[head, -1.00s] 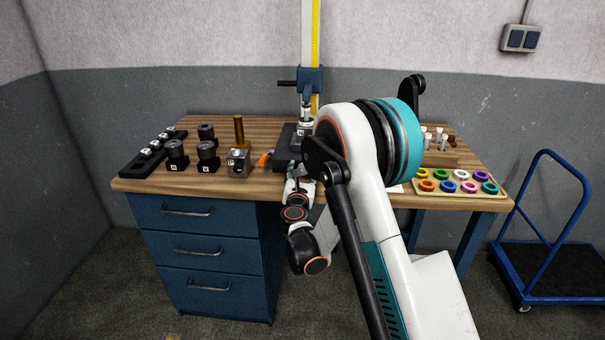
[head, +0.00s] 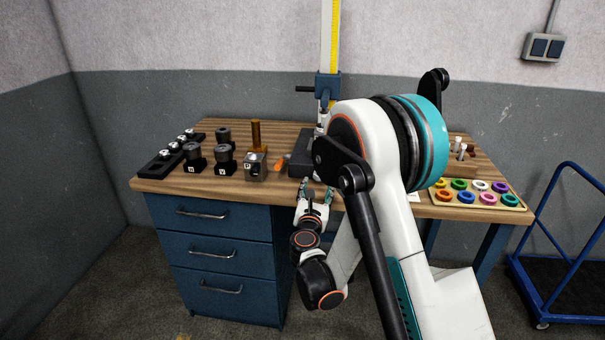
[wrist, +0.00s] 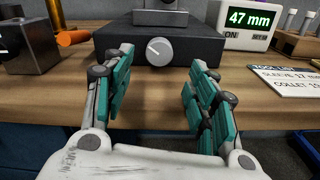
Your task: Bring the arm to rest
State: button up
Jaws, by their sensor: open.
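My gripper (wrist: 156,100) is open and empty in the wrist view, its two teal-padded fingers spread apart. It points at the front of the workbench (wrist: 55,105), with a dark box with a round knob (wrist: 160,52) beyond the fingertips. In the head view my gripper (head: 318,188) shows small at the bench's front edge, in front of the dark base of the height gauge (head: 302,152). My arm's large white and teal joint hides part of the bench behind it.
Black tool holders (head: 224,160), a steel block (head: 256,168) and an orange-handled tool (head: 281,163) stand left on the bench. A tray of coloured rings (head: 476,196) lies at right. A display (wrist: 248,20) reads 47 mm. A blue trolley (head: 560,275) stands on the floor at right.

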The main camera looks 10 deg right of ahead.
jog(key=s+d+r+m+g, duration=0.6)
jog(key=s+d+r+m, duration=0.2)
jog(key=s+r+m, duration=0.5)
jog(key=s+a+f+m+g+y, duration=0.2)
jog(key=s+m, duration=0.6)
jog(key=s, duration=0.5)
jog(key=s+a+f+m+g+y, duration=0.2)
jog(key=s+m, duration=0.7)
jog(key=s, duration=0.5)
jog(key=shift+a+f+y, duration=0.2)
jog(key=shift+a+y, duration=0.6)
